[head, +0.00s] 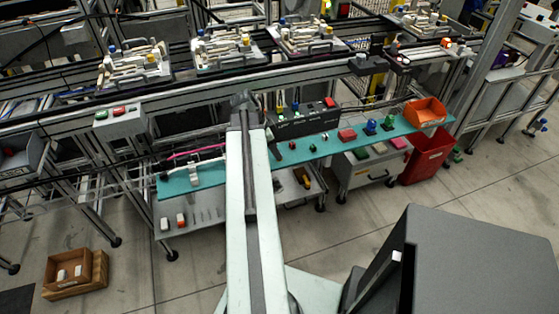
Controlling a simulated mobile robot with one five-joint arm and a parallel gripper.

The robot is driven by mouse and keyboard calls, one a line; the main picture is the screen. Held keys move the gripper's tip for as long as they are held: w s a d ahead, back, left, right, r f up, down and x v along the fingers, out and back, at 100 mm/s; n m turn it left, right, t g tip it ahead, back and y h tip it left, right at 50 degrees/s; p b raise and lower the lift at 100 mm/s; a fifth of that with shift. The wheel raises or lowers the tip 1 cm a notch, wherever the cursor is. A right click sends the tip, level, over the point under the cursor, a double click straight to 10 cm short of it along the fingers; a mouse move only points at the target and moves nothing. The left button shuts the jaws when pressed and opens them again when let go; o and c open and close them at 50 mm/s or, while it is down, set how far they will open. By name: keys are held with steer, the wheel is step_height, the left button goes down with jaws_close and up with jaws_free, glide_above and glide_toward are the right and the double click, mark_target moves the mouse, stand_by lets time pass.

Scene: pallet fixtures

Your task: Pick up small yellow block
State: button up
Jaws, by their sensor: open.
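Small yellow pieces show on the pallet fixtures at the back, one on the left pallet (152,58) and one on the second pallet (246,46). A yellow upright piece (280,101) also shows just right of my arm's end. I cannot tell which is the small yellow block of the task. My gripper (243,100) is the dark part at the far end of my pale arm, above the back edge of the teal bench. It is open, its fingers are small and hard to make out, and nothing shows held in it.
The teal bench (210,178) carries blue, green and red parts, a dark control box (305,122) and an orange bin (425,112). A red bin (430,152) stands at its right. A wooden crate (75,273) is on the floor at left. Rails run behind.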

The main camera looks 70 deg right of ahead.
steer(key=b+x, duration=0.1)
steer(key=x, duration=0.2)
steer(key=shift+b, duration=0.3)
steer(key=shift+r, duration=0.15)
jaws_close()
step_height(320, 180, up, 10)
steer(key=p, duration=1)
steer(key=shift+w, duration=0.1)
